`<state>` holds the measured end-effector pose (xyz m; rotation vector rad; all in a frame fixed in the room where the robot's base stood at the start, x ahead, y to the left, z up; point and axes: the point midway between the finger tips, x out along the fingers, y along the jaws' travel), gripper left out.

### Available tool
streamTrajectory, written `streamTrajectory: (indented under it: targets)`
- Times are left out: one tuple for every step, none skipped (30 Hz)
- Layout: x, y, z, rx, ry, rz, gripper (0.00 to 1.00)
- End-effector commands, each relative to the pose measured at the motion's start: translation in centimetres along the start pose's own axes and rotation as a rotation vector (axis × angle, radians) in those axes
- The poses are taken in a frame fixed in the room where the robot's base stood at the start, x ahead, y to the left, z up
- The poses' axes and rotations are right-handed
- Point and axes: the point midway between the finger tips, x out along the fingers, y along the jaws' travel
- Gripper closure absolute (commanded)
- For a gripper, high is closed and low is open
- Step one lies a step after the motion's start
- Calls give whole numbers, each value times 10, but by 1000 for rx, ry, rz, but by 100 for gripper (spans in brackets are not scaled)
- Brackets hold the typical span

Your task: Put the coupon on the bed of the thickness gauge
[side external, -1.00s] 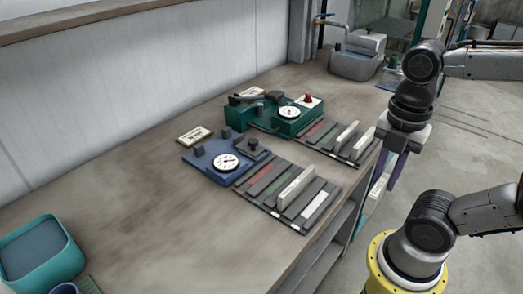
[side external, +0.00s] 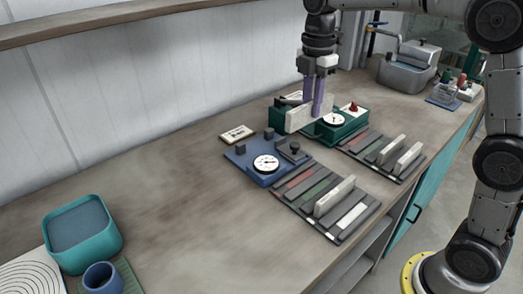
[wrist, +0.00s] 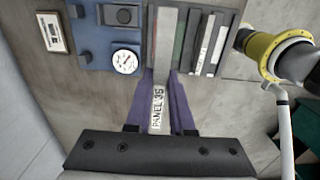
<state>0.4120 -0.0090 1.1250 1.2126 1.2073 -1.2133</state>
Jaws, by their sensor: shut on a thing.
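My gripper (side external: 317,102) has purple fingers and is shut on a pale, thin coupon (side external: 297,120). The coupon stands on edge, held in the air in front of the green gauge in the side view. In the wrist view the coupon (wrist: 158,108) lies between the fingers, with "PANEL 35" on its near end. A blue gauge (side external: 240,152) with a round dial is nearer the side camera; it is at upper left in the wrist view (wrist: 95,42). A green gauge (side external: 352,127) has a dial and a red knob, and is partly hidden by the coupon. Which one measures thickness, I cannot tell.
A front rack (side external: 305,217) and a back rack (side external: 362,157) hold strips, some pale ones upright. A label plate (side external: 237,134) lies by the blue gauge. A teal tub (side external: 98,252) and blue cup (side external: 103,277) stand at lower left. The left middle bench is clear.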

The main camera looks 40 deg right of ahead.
Motion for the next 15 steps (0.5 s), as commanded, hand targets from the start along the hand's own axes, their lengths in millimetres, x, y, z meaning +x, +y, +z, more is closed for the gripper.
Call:
streamTrajectory:
  targets:
    - [10,12,0,-1,0,-2,100]
    - [15,18,-1,-2,0,-2,100]
    - [23,24,-1,-3,0,-3,100]
    - [28,28,-1,-3,0,-2,100]
    - [34,31,-1,-4,0,-3,100]
    - [40,33,-2,-4,0,-1,100]
    - [44,33,-2,-5,0,-1,100]
    - [47,34,-2,-5,0,0,100]
    - [51,36,-2,-5,0,0,100]
    - [54,38,-2,-5,0,0,100]
    - [56,41,-2,-5,0,0,100]
    - [59,46,-2,-6,0,1,100]
    - [61,51,-2,-6,0,1,100]
    - [64,57,-2,-6,0,1,100]
    - [67,64,-2,-6,0,1,100]
